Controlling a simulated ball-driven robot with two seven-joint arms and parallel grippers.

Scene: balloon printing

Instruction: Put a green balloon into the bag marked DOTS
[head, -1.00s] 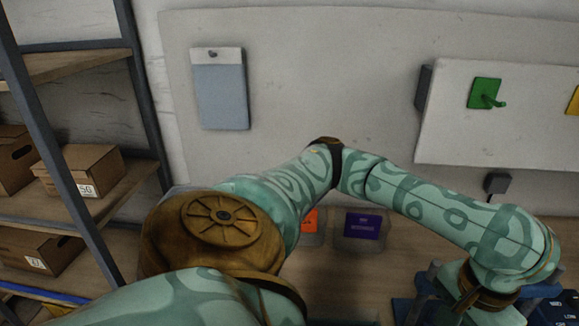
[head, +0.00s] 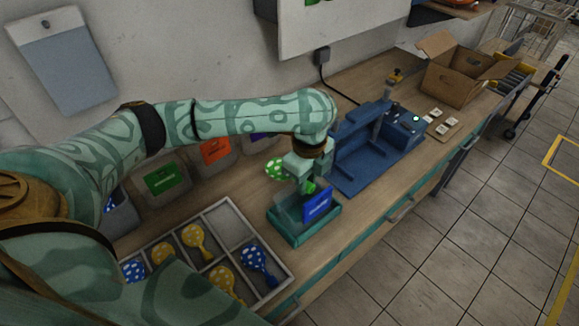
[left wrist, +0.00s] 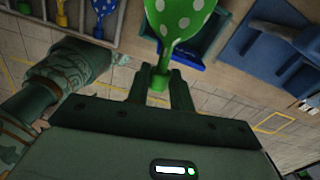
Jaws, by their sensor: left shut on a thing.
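My left gripper (head: 305,178) is shut on the green neck of a green balloon with white dots (head: 275,168). In the left wrist view the balloon (left wrist: 182,18) stands out beyond the fingertips (left wrist: 160,78). In the head view the gripper is over a teal holder (head: 305,237) on the bench. A clear bag with a blue label (head: 317,206) stands in this holder; the label's word is too small to read. I cannot tell whether the balloon touches the bag. My right gripper does not show.
A divided tray (head: 279,292) holds several yellow and blue balloons. Bins with green (head: 165,178) and orange (head: 215,152) labels line the wall. A blue machine (head: 368,160) stands right of the holder, and an open cardboard box (head: 458,78) stands farther back.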

